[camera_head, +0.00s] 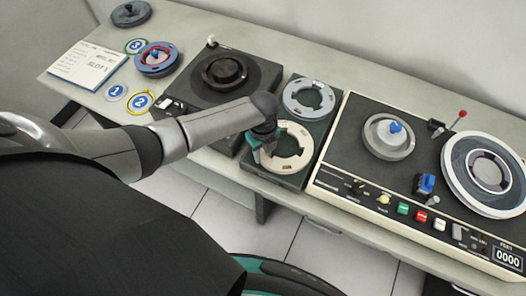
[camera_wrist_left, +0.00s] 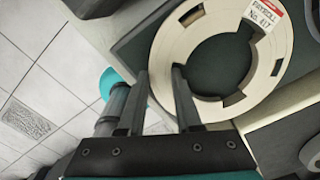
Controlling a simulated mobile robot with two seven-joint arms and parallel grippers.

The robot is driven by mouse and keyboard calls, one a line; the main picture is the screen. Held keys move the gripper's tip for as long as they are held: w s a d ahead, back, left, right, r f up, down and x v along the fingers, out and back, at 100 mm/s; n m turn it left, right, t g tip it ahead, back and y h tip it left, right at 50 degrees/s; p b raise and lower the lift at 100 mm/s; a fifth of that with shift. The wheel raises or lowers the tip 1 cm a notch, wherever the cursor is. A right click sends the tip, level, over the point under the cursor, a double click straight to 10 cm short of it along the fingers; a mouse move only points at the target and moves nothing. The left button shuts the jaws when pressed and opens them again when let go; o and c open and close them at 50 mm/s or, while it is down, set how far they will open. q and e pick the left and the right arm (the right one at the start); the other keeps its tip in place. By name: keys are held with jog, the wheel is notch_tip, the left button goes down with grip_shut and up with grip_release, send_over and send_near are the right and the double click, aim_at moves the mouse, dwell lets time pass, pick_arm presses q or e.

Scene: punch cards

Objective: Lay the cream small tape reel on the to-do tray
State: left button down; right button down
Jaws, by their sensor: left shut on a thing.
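The cream small tape reel (camera_head: 306,140) is a flat ring at the front end of a dark rectangular tray (camera_head: 325,124), in front of a grey reel (camera_head: 297,84). In the left wrist view the cream reel (camera_wrist_left: 268,68) carries a red and white label reading "PAYROLL No. 417". My left gripper (camera_head: 262,147) is shut on the reel's rim. In the left wrist view its fingers (camera_wrist_left: 162,88) straddle the rim, one in the centre hole, one outside. I cannot tell whether the reel touches the tray. No readable label identifies the to-do tray. My right gripper is not in view.
A tape deck (camera_head: 345,170) with buttons and a large reel (camera_head: 493,171) stands right. A dark unit with a black reel (camera_head: 224,70) stands left. Farther left are a blue-red reel (camera_head: 156,58), numbered discs (camera_head: 141,101) and a card (camera_head: 89,65). The table's front edge is close.

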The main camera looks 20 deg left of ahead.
pick_arm(q)
jog(key=shift+f, duration=0.1)
jog(key=c, duration=0.5)
grip_release()
jog(key=shift+c, duration=0.4)
jog(key=shift+c, duration=1.4)
notch_tip(320, 180, up, 9)
jog(key=p, duration=0.9)
